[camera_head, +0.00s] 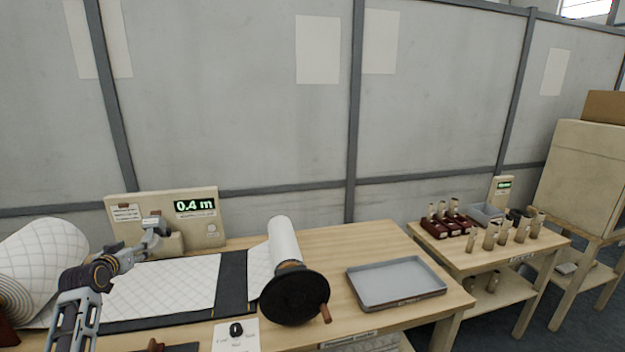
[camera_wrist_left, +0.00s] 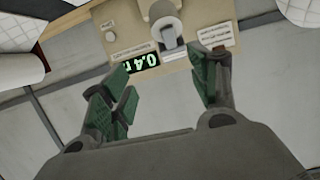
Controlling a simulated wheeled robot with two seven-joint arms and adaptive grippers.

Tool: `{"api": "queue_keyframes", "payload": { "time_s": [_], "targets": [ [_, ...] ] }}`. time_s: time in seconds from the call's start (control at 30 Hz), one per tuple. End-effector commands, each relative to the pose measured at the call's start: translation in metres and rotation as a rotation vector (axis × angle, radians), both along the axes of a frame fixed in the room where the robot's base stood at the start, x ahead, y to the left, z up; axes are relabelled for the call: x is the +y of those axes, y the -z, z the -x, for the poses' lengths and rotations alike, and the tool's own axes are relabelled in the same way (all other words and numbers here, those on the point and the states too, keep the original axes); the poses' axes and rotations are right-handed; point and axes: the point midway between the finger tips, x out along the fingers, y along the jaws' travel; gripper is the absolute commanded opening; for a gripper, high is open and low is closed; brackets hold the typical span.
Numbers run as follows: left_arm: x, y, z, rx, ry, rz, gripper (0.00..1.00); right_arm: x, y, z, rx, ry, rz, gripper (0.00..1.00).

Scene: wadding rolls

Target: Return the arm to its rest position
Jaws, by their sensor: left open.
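My left arm comes in from the left in the head view. Its gripper (camera_head: 155,226) is above the table, in front of the beige measuring box (camera_head: 120,212) with a green "0.4 m" display. In the left wrist view the gripper (camera_wrist_left: 165,100) has its green-padded fingers spread wide with nothing between them. The measuring box (camera_wrist_left: 185,28) appears upside down beyond the fingers. My right gripper is in neither view.
A large quilted wadding roll (camera_head: 45,262) lies at the left. A smaller white roll with a black crank wheel (camera_head: 294,297) stands right of the wadding sheet (camera_head: 165,288). A grey tray (camera_head: 395,280) sits at the table's right. A side table (camera_head: 455,262) holds several small cylinders.

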Motion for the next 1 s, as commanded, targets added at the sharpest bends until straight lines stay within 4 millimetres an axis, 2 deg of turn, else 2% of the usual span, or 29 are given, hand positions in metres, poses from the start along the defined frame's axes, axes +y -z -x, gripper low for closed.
{"api": "queue_keyframes", "payload": {
  "time_s": [0.27,0.47,0.77,1.0],
  "targets": [
    [-0.028,0.028,0.013,0.072,0.034,-0.014,0.61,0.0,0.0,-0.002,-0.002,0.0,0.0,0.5],
    [-0.063,0.061,0.032,0.158,0.073,-0.027,0.61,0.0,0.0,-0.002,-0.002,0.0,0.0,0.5],
    [-0.134,0.126,0.088,0.343,0.151,-0.049,0.61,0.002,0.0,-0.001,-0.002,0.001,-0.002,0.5],
    [-0.188,0.168,0.144,0.484,0.205,-0.056,0.61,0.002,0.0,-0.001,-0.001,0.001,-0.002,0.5]
  ]
}}
